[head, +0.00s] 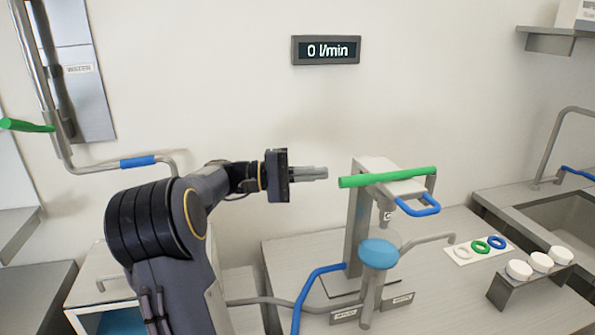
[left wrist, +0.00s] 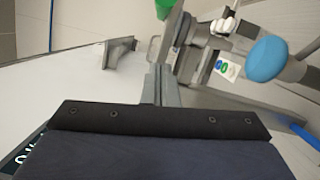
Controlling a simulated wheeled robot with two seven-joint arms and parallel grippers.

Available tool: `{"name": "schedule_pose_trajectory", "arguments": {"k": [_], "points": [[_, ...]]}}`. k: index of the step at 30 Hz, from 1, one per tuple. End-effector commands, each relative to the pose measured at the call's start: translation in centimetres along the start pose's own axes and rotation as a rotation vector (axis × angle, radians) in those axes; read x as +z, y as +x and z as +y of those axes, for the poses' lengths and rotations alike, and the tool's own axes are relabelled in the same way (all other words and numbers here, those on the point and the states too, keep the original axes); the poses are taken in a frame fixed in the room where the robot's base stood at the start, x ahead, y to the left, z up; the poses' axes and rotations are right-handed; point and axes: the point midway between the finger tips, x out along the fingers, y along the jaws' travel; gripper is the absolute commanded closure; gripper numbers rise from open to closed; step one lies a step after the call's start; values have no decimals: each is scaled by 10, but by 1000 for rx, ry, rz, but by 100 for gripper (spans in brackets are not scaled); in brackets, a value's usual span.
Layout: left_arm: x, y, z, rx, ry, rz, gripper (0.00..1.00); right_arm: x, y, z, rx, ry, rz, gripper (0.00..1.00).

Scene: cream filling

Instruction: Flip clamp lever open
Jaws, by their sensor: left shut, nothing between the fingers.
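The clamp stand (head: 356,215) is a grey upright frame on the counter. A green lever bar (head: 388,177) lies roughly level across its top, and a blue looped handle (head: 418,206) sticks out at its right. A blue round cap (head: 379,253) sits below on a grey vessel. My left gripper (head: 326,173) is shut and empty, just left of the green bar's left end, with a small gap seen in the head view. In the left wrist view the shut fingers (left wrist: 161,72) point toward the stand, and the green bar (left wrist: 165,7) shows at the top edge. My right gripper is not in view.
A white card with coloured rings (head: 479,249) and a small rack with white caps (head: 530,272) stand to the right, before a sink (head: 565,215). A blue hose (head: 310,298) runs in front of the stand. A wall display (head: 326,50) reads 0 l/min.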

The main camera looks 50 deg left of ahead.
Motion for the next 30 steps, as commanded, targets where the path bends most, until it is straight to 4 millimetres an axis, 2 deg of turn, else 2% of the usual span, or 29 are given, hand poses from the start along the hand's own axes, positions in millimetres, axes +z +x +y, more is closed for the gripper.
{"name": "schedule_pose_trajectory", "arguments": {"k": [1, 5, 9, 14, 30], "points": [[2, 12, 3, 0, -2, -5, 100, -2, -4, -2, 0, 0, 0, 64], [1, 38, 2, -1, -1, -3, 100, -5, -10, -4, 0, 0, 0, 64], [23, 41, 2, -2, -1, 2, 100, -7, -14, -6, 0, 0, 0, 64], [36, 45, 1, -1, 0, 1, 100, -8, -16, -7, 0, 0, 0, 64], [38, 46, -1, 0, 1, 6, 100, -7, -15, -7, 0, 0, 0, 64]]}}
